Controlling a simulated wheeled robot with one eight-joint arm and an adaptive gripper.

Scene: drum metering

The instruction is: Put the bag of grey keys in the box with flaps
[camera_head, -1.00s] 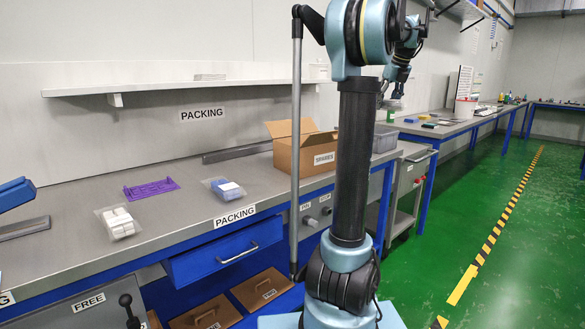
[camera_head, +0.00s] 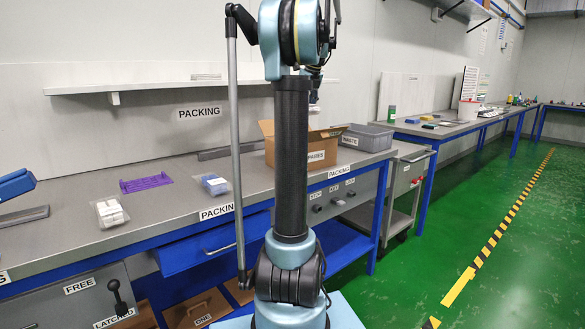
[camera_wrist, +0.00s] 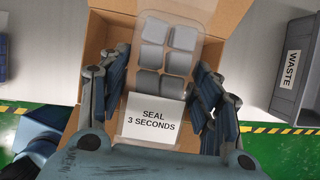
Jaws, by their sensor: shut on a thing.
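The bag of grey keys (camera_wrist: 165,57) is a clear pouch with several grey keycaps and a white label reading "SEAL 3 SECONDS". My gripper (camera_wrist: 162,75) is shut on the bag, with one finger at each side. In the wrist view the bag overlies the open cardboard box with flaps (camera_wrist: 236,22); its height above the box is hard to tell. In the head view the box (camera_head: 319,156), labelled SPARES, stands on the bench with flaps spread, partly hidden by my arm. My gripper and the bag are mostly hidden there.
A grey WASTE bin (camera_head: 368,138) stands just right of the box. Left along the bench (camera_head: 80,245) lie a bag of blue pieces (camera_head: 214,184), a bag of white pieces (camera_head: 111,212) and a purple rack (camera_head: 146,183). A shelf (camera_head: 150,86) runs above.

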